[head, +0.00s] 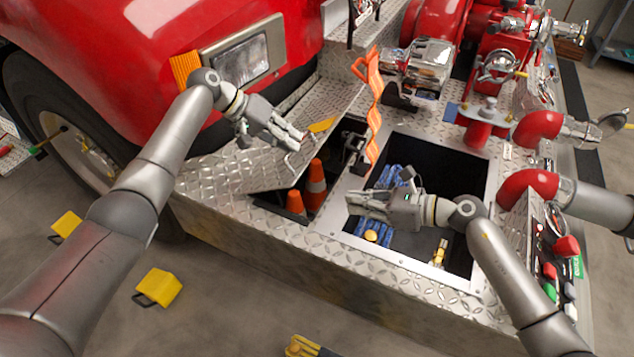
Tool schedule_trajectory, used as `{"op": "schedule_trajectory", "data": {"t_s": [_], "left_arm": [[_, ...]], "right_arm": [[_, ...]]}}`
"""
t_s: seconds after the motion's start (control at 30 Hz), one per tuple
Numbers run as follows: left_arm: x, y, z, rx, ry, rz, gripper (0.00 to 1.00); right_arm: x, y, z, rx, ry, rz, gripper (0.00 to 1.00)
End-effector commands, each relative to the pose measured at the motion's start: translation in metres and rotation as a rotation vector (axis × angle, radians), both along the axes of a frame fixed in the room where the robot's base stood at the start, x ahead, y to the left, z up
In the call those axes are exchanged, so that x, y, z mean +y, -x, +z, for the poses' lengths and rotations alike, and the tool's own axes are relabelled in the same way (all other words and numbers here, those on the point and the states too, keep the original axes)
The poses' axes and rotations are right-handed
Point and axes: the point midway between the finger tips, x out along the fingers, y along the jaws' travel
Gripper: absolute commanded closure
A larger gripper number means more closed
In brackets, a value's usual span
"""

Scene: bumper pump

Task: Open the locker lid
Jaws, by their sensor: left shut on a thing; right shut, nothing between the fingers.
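The locker lid (283,172) is a diamond-plate panel on the truck's bumper, in the head view at centre left. It stands tilted up, with a dark opening along its right side where orange cones (316,180) show. My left gripper (302,140) is at the lid's right edge, shut on it, beside a yellow tab (322,125). The fingers partly hide the grip. My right gripper (350,200) is shut and empty, over the near left rim of a second, open compartment (480,225), apart from the lid.
The open compartment holds a blue hose (385,178) and brass fittings (440,252). An orange zigzag strap (374,110) stands behind the cones' compartment. Red pump pipes (540,130) and valves crowd the right. The red truck body (130,60) is behind my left arm. Yellow chocks (158,288) lie on the floor.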

Motion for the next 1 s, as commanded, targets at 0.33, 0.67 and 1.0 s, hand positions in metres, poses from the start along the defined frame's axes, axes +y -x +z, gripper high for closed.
{"op": "schedule_trajectory", "data": {"t_s": [0.33,0.67,1.0], "left_arm": [[0.005,0.001,-0.006,0.008,-0.012,0.004,1.00],[0.005,0.001,-0.006,0.008,-0.012,0.004,1.00],[0.005,0.001,-0.006,0.008,-0.013,0.004,1.00]], "right_arm": [[0.004,-0.018,-0.007,-0.133,0.107,0.008,1.00],[0.065,-0.043,-0.032,-0.130,0.105,0.007,1.00],[0.091,-0.054,-0.008,-0.131,0.108,0.008,1.00]]}}
